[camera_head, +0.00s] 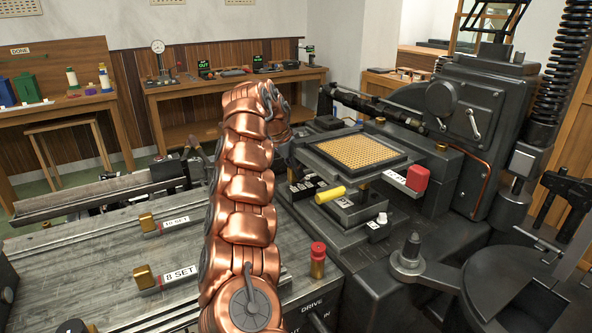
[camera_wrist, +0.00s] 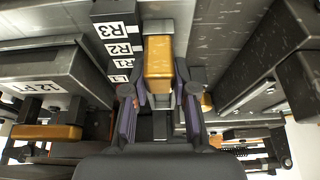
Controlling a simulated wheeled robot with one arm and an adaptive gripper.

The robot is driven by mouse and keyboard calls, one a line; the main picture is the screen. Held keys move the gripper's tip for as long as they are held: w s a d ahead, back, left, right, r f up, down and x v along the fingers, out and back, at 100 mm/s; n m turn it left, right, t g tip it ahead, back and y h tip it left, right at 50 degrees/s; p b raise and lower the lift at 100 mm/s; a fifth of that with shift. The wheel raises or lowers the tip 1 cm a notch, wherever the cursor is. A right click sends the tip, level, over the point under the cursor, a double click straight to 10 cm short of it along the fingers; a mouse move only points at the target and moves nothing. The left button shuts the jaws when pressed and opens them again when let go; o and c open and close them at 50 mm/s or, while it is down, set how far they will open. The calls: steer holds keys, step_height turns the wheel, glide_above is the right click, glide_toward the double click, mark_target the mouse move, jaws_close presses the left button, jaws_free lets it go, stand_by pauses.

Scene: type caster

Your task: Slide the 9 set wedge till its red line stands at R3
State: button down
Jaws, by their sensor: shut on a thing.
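In the wrist view my gripper (camera_wrist: 160,88) is shut with its two purple-grey fingers on either side of a gold block (camera_wrist: 159,56), the grip of a wedge. A dark scale with white labels runs along the left of the block. R3 (camera_wrist: 112,30) is the farthest label, then R2 (camera_wrist: 120,48), with smaller labels nearer the left finger. I cannot make out the red line or a 9 SET label in either view. In the head view my copper arm hides my gripper and the held wedge.
In the head view the 10 SET plate (camera_head: 174,222) and 8 SET plate (camera_head: 180,273), each with a gold grip, lie on the grey bench left of my arm. A red-topped cylinder (camera_head: 318,260) stands to the right. In the wrist view a 12 PT block (camera_wrist: 42,87) is at left.

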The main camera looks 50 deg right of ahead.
steer(key=shift+w+a+f+b, duration=0.1)
steer(key=shift+w+a+b, duration=0.05)
steer(key=shift+a+b, duration=0.4)
steer(key=shift+w+a+f+b, duration=0.1)
steer(key=shift+w+a+b, duration=0.05)
steer(key=shift+a+b, duration=0.35)
steer(key=shift+w+a+r+b, duration=0.1)
steer(key=shift+w+a+b, duration=0.15)
steer(key=shift+a+b, duration=0.35)
steer(key=shift+w+a+r+b, duration=0.1)
steer(key=shift+w+a+b, duration=0.1)
steer(key=shift+a+b, duration=0.4)
steer(key=c, duration=0.8)
jaws_free()
steer(key=shift+a, duration=0.1)
steer(key=shift+c, duration=0.2)
steer(key=shift+r, duration=0.1)
steer(key=w+a+r, duration=0.1)
steer(key=w+a, duration=0.1)
steer(key=a, duration=0.4)
steer(key=w+a+r, duration=0.1)
steer(key=w+a, duration=0.1)
steer(key=a, duration=0.4)
steer(key=shift+a+r, duration=0.25)
steer(key=shift+a, duration=0.05)
